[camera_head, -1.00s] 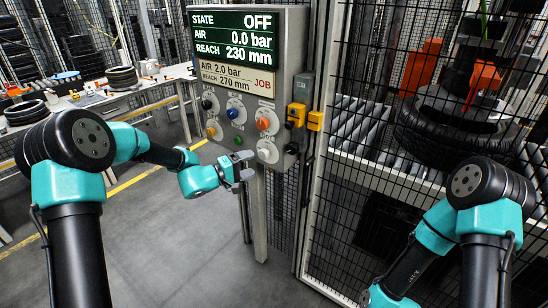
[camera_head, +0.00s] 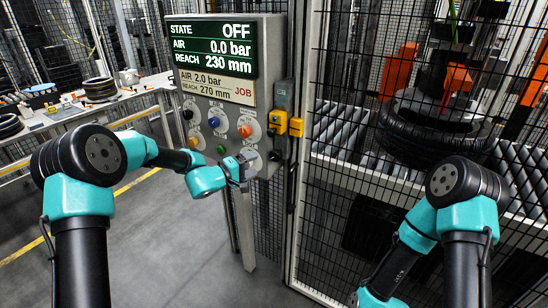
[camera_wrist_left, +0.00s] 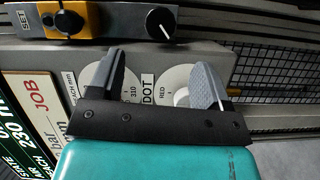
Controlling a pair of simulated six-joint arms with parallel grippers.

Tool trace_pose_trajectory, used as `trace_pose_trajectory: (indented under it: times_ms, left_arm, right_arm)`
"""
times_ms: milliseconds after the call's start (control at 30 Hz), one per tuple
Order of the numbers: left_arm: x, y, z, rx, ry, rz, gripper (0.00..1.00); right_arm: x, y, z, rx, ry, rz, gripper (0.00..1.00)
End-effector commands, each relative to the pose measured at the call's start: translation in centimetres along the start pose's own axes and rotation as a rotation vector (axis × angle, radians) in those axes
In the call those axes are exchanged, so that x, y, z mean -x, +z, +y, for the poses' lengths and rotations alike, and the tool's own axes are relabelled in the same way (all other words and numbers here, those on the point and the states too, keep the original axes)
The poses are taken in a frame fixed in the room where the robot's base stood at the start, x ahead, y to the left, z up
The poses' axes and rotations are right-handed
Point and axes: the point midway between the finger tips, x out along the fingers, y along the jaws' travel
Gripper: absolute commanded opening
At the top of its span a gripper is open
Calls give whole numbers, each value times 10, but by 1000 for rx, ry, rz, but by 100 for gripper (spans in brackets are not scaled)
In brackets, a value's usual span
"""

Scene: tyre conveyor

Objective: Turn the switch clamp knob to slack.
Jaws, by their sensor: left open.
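The switch clamp knob is most likely the black round knob with a white pointer line (camera_wrist_left: 160,23), on a dark rail in the left wrist view. In the head view a black knob (camera_head: 275,155) sits low on the rail at the panel's right edge. Beside it is the yellow switch block marked SET (camera_wrist_left: 78,20), also in the head view (camera_head: 278,122). My left gripper (camera_head: 245,166) is open and empty, in front of the panel's lower right. In the wrist view its fingers (camera_wrist_left: 158,80) stand apart, below the knob and clear of it. My right gripper is out of view.
The control panel (camera_head: 216,185) carries several coloured dials, and its display reads OFF, 0.0 bar, reach 230 mm. A wire fence (camera_head: 340,200) stands right of it, with a tyre (camera_head: 425,135) behind. A workbench (camera_head: 150,83) is at the left.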

Motion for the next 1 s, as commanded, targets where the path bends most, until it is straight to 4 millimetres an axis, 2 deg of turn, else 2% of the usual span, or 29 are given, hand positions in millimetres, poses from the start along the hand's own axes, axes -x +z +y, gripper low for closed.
trace_pose_trajectory:
  times_ms: [33,300,500,700,967,1000]
  left_arm:
    - [-10,2,0,0,1,-3,72]
    - [-56,1,0,0,1,-2,72]
    - [-84,1,0,0,1,-1,72]
    - [-95,0,0,0,1,0,72]
    - [-96,0,0,0,1,0,72]
    - [-96,0,0,0,1,0,68]
  right_arm:
    - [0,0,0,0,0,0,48]
    - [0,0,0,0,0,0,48]
    - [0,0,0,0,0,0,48]
    - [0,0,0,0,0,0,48]
    - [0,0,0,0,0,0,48]
    - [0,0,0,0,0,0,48]
